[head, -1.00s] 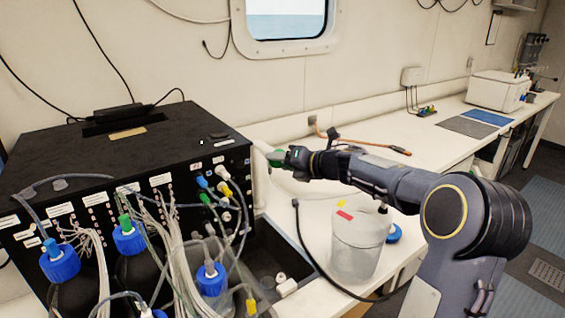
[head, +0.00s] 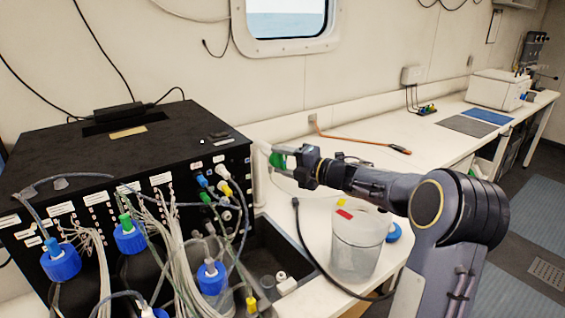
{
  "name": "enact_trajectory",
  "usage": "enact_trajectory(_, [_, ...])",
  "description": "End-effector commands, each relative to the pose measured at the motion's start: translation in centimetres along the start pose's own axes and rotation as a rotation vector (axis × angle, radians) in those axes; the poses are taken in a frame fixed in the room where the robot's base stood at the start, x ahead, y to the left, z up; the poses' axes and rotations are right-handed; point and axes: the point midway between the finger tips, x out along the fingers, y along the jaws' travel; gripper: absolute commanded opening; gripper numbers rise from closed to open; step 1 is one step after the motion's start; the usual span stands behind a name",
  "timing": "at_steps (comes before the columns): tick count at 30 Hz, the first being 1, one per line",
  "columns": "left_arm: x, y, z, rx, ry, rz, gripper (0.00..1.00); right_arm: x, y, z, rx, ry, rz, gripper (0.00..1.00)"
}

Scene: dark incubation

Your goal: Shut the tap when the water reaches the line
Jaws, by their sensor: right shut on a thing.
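The tap's green handle (head: 277,160) stands by the pale upright pipe (head: 261,178), at the right end of the black box. My right gripper (head: 284,161) is at the handle, its jaws shut on it; the fingers partly hide it. A translucent container (head: 357,245) with a red mark and a yellow mark near its top stands on the bench, right of the sink. My left gripper is not in view.
The black box (head: 120,150) with tubes and blue-capped bottles (head: 60,262) fills the left. A dark sink (head: 270,250) lies between box and bench. A black cable (head: 303,245) loops beside the container. The bench (head: 370,135) behind my right arm is mostly clear.

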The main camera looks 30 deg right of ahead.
Motion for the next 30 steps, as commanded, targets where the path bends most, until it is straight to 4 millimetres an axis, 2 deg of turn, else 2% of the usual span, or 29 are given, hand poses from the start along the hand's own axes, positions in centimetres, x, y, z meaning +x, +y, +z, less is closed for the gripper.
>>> enact_trajectory(9, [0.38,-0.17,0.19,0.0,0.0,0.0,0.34,-0.04,-0.15,0.01,0.116,-0.001,0.046,0.28])
enact_trajectory(25, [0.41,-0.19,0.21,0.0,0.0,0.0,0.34,-0.03,-0.1,0.0,0.143,-0.001,0.057,0.28])
enact_trajectory(26, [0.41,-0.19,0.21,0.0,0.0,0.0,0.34,-0.03,-0.11,0.0,0.143,-0.001,0.056,0.52])
enact_trajectory(30, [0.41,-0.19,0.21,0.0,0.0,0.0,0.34,-0.03,-0.09,0.01,0.141,-0.001,0.056,0.7])
